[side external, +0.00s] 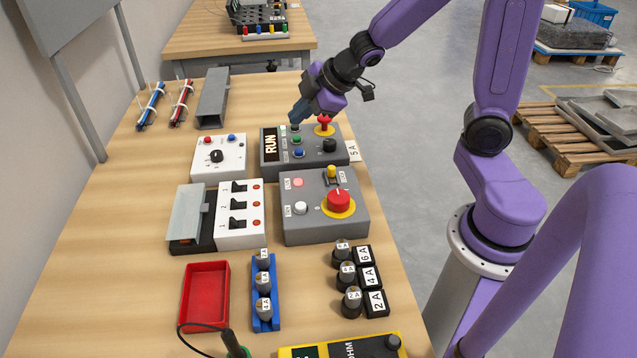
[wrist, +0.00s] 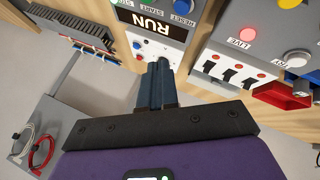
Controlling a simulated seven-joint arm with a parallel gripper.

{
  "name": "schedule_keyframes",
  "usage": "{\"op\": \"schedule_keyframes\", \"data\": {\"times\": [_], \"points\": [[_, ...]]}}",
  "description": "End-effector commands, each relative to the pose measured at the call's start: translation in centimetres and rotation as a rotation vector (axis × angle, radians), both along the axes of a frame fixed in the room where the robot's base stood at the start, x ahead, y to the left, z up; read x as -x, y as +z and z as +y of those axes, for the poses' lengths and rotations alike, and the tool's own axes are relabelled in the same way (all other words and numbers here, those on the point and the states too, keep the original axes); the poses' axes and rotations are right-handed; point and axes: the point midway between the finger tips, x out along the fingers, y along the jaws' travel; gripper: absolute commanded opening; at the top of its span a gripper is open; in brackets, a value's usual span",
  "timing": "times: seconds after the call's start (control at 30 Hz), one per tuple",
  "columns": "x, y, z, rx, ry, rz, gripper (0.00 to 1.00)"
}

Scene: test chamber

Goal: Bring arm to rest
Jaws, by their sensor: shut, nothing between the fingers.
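My gripper (side external: 296,118) is at the far part of the bench, its dark blue fingers pointing down at the grey RUN box (side external: 270,166). The fingers are together with nothing between them. Their tips are close to the box's small buttons; I cannot tell if they touch. In the wrist view the shut fingers (wrist: 159,66) reach toward the RUN panel (wrist: 150,45). My arm is bent, reaching in from the right side of the bench.
A white knob box (side external: 218,158), a grey box with a red stop button (side external: 339,202) and a switch panel (side external: 240,212) stand nearby. A red tray (side external: 206,264) and a blue rack (side external: 266,312) are nearer.

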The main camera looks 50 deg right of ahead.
Motion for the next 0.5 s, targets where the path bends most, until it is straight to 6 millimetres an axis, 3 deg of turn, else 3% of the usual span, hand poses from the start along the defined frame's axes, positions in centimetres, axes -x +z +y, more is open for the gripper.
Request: {"op": "schedule_keyframes", "data": {"times": [0.27,0.5], "points": [[9.1,-0.1,3.7,0.037,-0.067,0.21,0.0],[19.4,-0.5,4.8,0.1,-0.053,0.47,0.0]]}}
